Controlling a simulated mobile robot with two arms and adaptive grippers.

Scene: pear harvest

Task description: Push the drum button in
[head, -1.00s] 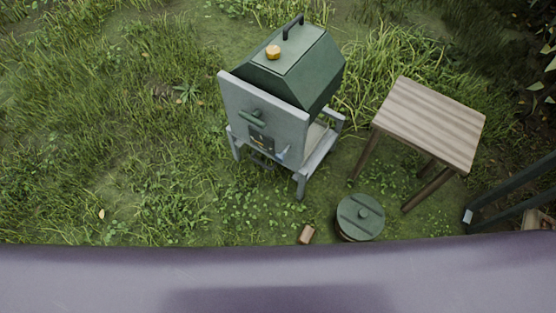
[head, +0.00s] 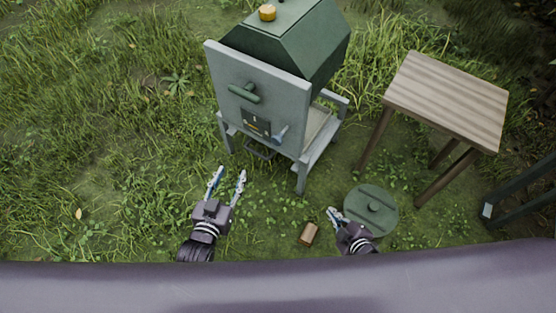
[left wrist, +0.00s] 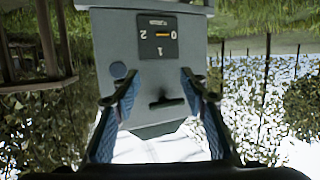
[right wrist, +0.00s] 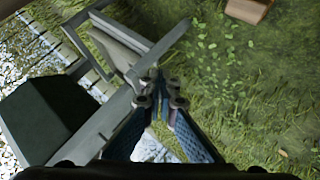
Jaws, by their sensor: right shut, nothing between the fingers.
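The machine (head: 300,50) has a green hood and a grey front panel (head: 240,75), also in the left wrist view (left wrist: 200,70), upside down. A round blue button (left wrist: 118,70) sits on that panel, beside a dark plate (left wrist: 158,36) marked 0, 1 and 2. In the head view a small pale blue part (head: 281,134) shows right of the plate (head: 256,126). My left gripper (head: 231,173) is open and empty, below and in front of the panel, its fingers toward it. My right gripper (head: 333,211) is shut and empty, lower right of the machine.
A green handle (head: 244,93) sticks out of the panel. A green round lid (head: 373,207) lies right of my right gripper. A small wooden block (head: 309,233) is on the grass between my arms. A wooden table (head: 445,95) stands at the right. Grass at the left is open.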

